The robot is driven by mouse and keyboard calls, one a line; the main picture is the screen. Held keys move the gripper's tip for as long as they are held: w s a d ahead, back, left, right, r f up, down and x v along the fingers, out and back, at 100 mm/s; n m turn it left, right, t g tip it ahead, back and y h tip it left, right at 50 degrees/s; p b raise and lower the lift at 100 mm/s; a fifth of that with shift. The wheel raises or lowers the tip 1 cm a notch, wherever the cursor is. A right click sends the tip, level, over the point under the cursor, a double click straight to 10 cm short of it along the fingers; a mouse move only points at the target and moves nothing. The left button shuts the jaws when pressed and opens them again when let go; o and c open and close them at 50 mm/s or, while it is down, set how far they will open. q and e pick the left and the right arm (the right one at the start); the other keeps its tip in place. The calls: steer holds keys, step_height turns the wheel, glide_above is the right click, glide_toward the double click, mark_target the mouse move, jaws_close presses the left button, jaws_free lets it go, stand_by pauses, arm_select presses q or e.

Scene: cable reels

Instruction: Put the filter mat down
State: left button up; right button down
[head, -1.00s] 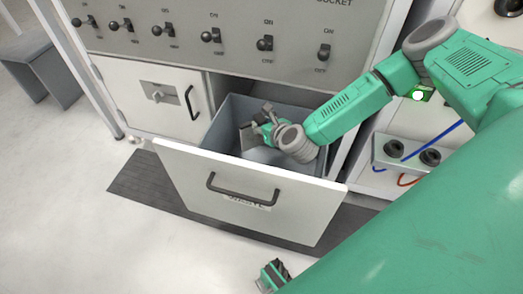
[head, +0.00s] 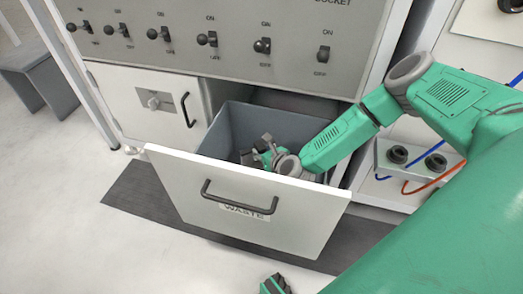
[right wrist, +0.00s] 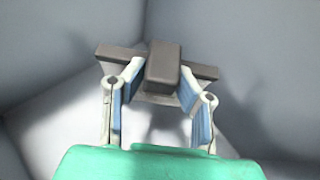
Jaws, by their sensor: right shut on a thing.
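The filter mat (right wrist: 162,66) shows in the right wrist view as a grey-brown bar with a raised block in its middle. My right gripper (right wrist: 160,88) is shut on it, with one blue-padded finger on each side of the block. In the head view, my right gripper (head: 262,148) reaches down inside the open waste drawer (head: 250,210). There the drawer's front panel hides the lower part of the gripper and most of the mat. I cannot tell whether the mat touches the drawer floor.
The drawer's grey bin walls (head: 225,128) stand close around the gripper. A panel with several switches (head: 210,40) is above. A closed cabinet door (head: 145,100) is to the left. A socket box with cables (head: 415,165) is to the right.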

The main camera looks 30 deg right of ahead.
steer(key=shift+d+f, duration=0.15)
steer(key=shift+f, duration=0.35)
steer(key=c, duration=1.2)
jaws_free()
steer(key=shift+r, duration=0.1)
steer(key=shift+r, duration=0.25)
steer(key=p+v, duration=0.1)
steer(key=v, duration=0.2)
steer(key=p+v, duration=0.1)
steer(key=v, duration=0.2)
steer(key=shift+s+r+p, duration=0.1)
steer(key=shift+r+p, duration=0.3)
steer(key=shift+r, duration=0.1)
steer(key=shift+s+r, duration=0.15)
steer(key=shift+s, duration=0.4)
steer(key=shift+r, duration=0.1)
